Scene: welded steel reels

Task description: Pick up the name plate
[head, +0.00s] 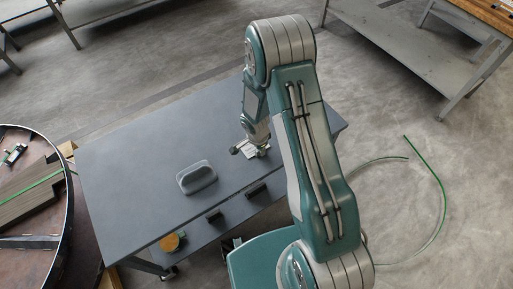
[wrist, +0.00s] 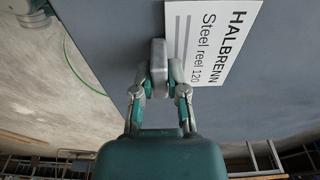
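The name plate (wrist: 212,40) is a white plate with black lettering, "HALBRENN Steel reel 120", and grey stripes. The left pad is in front of the plate, and the plate covers the upper part of the right pad. In the head view my gripper (head: 253,149) is low over the grey table's right part. The plate is small there, and any gap below it cannot be told.
A grey rounded block (head: 197,177) stands on the grey table (head: 130,165), left of my gripper. A large round steel reel (head: 35,225) is at the left. A green hose (head: 441,190) lies on the floor at right.

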